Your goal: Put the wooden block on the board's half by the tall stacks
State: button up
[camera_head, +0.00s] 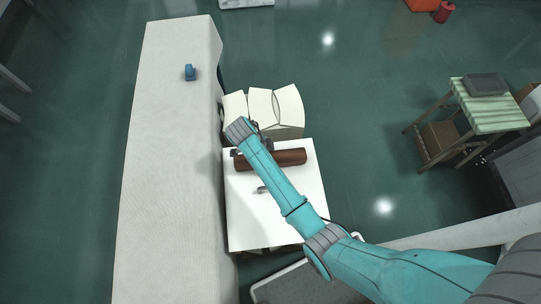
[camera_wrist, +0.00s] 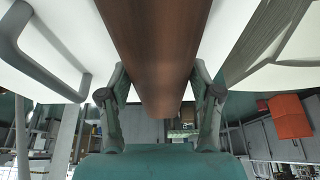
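The wooden block (camera_head: 285,158) is a long brown roll-shaped piece. In the head view it lies crosswise at the far half of the white board (camera_head: 280,225), near the tall pale stacks (camera_head: 262,107). My gripper (camera_head: 247,149) is at the block's left part, partly hidden by my wrist. In the wrist view the block (camera_wrist: 158,45) runs between the two fingers of my gripper (camera_wrist: 159,68), whose tips appear to press on its sides. I cannot tell whether the block touches the board or hangs just above it.
A grey handle (camera_wrist: 42,55) stands on the white surface in the wrist view. A long light table (camera_head: 165,170) runs along the left, with a small blue object (camera_head: 190,72) on it. A striped stool (camera_head: 492,109) stands at the right. The board's near half is mostly clear.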

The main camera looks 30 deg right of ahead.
jog(key=shift+o, duration=0.8)
jog(key=shift+v, duration=3.9)
